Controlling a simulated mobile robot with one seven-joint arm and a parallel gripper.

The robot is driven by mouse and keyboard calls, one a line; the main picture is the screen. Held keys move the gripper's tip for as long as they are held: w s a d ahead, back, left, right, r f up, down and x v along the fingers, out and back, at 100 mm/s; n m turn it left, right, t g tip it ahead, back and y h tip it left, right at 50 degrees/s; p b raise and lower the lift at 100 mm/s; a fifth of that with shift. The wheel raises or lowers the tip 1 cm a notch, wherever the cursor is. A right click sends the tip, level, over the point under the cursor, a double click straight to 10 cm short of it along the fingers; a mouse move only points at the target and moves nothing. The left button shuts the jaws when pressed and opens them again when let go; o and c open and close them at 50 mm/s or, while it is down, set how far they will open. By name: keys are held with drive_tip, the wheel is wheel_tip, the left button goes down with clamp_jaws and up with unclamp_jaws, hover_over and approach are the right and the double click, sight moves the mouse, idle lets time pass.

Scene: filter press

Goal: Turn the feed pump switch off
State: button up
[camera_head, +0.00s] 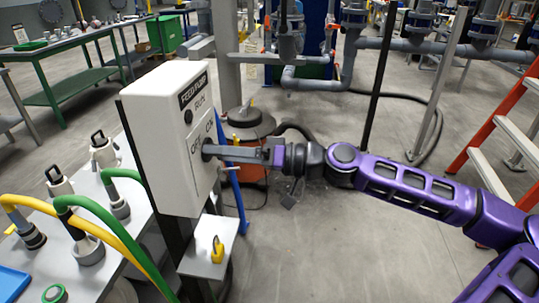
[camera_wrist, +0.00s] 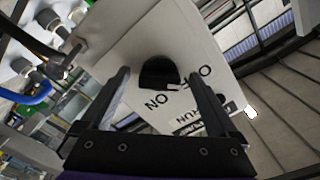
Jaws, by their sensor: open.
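The white feed pump box (camera_head: 165,135) stands on a post, with "FEED PUMP" and "RUN" printed on its face. The black switch knob (camera_wrist: 158,70) shows in the wrist view between the "ON" and "OFF" labels. A small white mark shows at the knob's lower edge; I cannot tell for sure which label it points to. My gripper (camera_head: 214,152) is at the box face in the head view, hiding most of the knob. In the wrist view my gripper (camera_wrist: 159,77) is open, one finger on each side of the knob, with visible gaps.
Below the box is a small shelf (camera_head: 212,255) with a yellow-topped item (camera_head: 217,250). A table (camera_head: 100,225) with green and yellow hoses stands at left. An orange ladder (camera_head: 505,140) stands at right. Open floor (camera_head: 330,240) lies in front.

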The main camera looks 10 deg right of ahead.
drive_tip(key=v, duration=1.7)
drive_tip(key=shift+d+p, duration=0.2)
drive_tip(key=shift+p, duration=0.2)
